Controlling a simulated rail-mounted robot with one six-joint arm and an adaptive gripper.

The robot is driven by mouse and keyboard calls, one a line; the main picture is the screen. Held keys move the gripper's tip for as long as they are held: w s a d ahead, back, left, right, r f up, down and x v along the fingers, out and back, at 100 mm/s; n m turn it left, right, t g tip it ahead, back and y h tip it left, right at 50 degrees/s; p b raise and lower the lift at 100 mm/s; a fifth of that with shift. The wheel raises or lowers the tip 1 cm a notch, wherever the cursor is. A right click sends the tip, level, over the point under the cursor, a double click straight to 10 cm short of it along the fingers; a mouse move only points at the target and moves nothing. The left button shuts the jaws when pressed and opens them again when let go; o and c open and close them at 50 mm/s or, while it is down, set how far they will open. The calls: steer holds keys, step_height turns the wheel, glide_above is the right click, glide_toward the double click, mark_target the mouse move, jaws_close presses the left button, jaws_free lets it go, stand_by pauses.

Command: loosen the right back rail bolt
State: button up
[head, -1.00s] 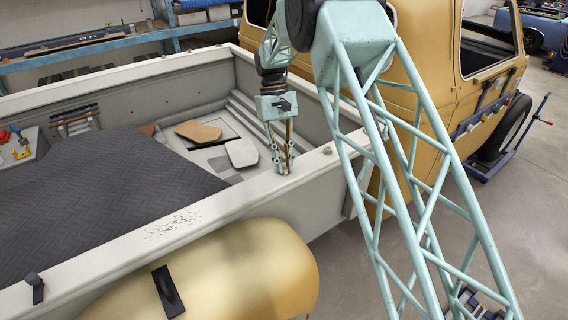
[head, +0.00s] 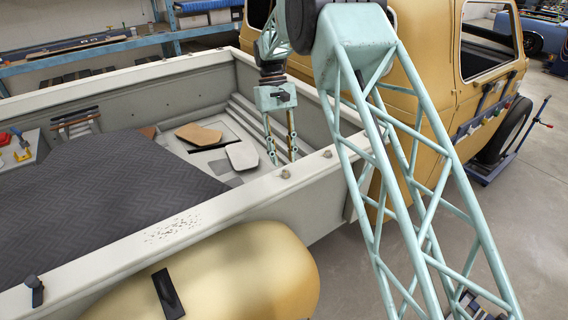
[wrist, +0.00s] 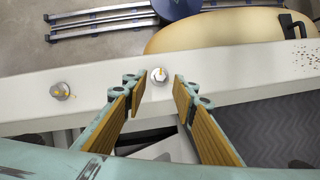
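Two bolts stand on the pale top rail of the truck bed (head: 215,206). One bolt (head: 286,174) is close below my gripper (head: 282,158); the other bolt (head: 327,153) is farther right along the rail. In the wrist view, the nearer bolt (wrist: 158,76) shows a yellow mark and lies centred just beyond the gap between the spread fingertips (wrist: 157,84). The other bolt (wrist: 60,90), also with a yellow mark, is to the left there. My gripper is open and empty, apart from both bolts. I cannot tell whether either bolt is loose.
A dark ribbed mat (head: 100,190) covers much of the bed floor. A tan pad (head: 199,134) and a pale pad (head: 242,155) lie inside the bed. The tan fender (head: 235,270) bulges out below the rail. The yellow cab (head: 420,70) stands behind my arm.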

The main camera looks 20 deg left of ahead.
steer(key=v, duration=0.8)
stand_by(0.4)
steer(key=shift+r, duration=0.1)
steer(key=s+d+r+m+t+y+b, duration=0.1)
steer(key=s+d+r+b, duration=0.1)
steer(key=d+r, duration=0.5)
steer(key=s+d+r+m+y+b, duration=0.1)
steer(key=s+d+r+b, duration=0.15)
steer(key=d+r, duration=0.45)
steer(key=s+d+r+m+t+b, duration=0.1)
steer(key=s+d+r+b, duration=0.1)
steer(key=s+d, duration=0.55)
steer(key=s+d+r+m+t+b, duration=0.1)
steer(key=s+d+b, duration=0.25)
steer(key=d, duration=0.65)
steer(key=s+d+f+m+t+y+b, duration=0.1)
steer(key=s+d+f+b, duration=0.1)
steer(key=s+d, duration=0.55)
steer(key=s+d+f+m+t+b, duration=0.15)
steer(key=s+d, duration=0.25)
steer(key=s, duration=0.7)
steer(key=s+d+f+t+b, duration=0.1)
steer(key=s+d+f+b, duration=0.1)
steer(key=s+f, duration=0.3)
steer(key=s+d+f+m+t+b, duration=0.1)
steer(key=s+f, duration=0.4)
steer(key=s, duration=0.6)
steer(key=shift+s+d+f+b, duration=0.25)
steer(key=shift+d+b, duration=0.35)
steer(key=shift+d, duration=0.6)
